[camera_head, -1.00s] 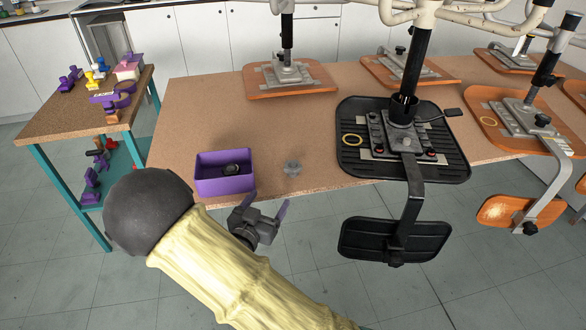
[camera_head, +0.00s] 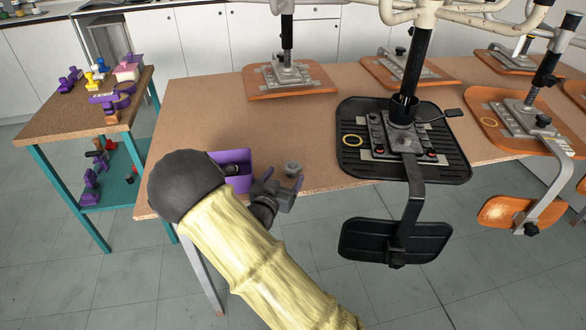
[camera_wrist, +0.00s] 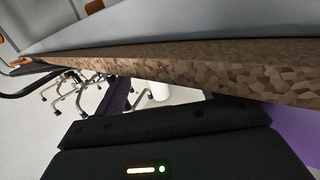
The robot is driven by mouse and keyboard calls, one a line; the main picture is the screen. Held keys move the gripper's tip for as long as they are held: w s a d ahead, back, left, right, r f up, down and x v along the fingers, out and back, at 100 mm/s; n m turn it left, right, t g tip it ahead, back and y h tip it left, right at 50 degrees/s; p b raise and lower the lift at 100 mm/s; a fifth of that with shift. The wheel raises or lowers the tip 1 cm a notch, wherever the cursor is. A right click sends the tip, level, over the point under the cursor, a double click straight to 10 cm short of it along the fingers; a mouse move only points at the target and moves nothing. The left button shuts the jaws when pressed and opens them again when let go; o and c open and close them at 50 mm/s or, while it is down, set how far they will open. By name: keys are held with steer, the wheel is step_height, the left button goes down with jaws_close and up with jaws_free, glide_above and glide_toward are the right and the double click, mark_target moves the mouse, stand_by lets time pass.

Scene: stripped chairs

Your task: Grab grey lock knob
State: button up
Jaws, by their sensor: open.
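The grey lock knob (camera_head: 291,168) is a small round grey piece on the brown table near its front edge, to the right of the purple box. My gripper (camera_head: 283,179) is open at the table's front edge, just in front of the knob, with its purple fingers spread. In the head view the fingers overlap the knob's near side, and I cannot tell whether they touch it. The wrist view shows the speckled table edge (camera_wrist: 200,82) very close. I cannot clearly make out the knob there.
The purple box (camera_head: 240,160) with a dark knob (camera_head: 231,169) inside is partly hidden by my arm. A black chair seat plate (camera_head: 452,150) stands to the right on the table. Bare tabletop (camera_head: 215,115) lies behind the knob. A side table (camera_head: 60,112) with several purple parts stands at left.

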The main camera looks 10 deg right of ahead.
mark_target(289, 172)
steer(key=x, duration=0.5)
steer(key=shift+d+r, duration=0.3)
steer(key=shift+c, duration=0.2)
steer(key=c, duration=1)
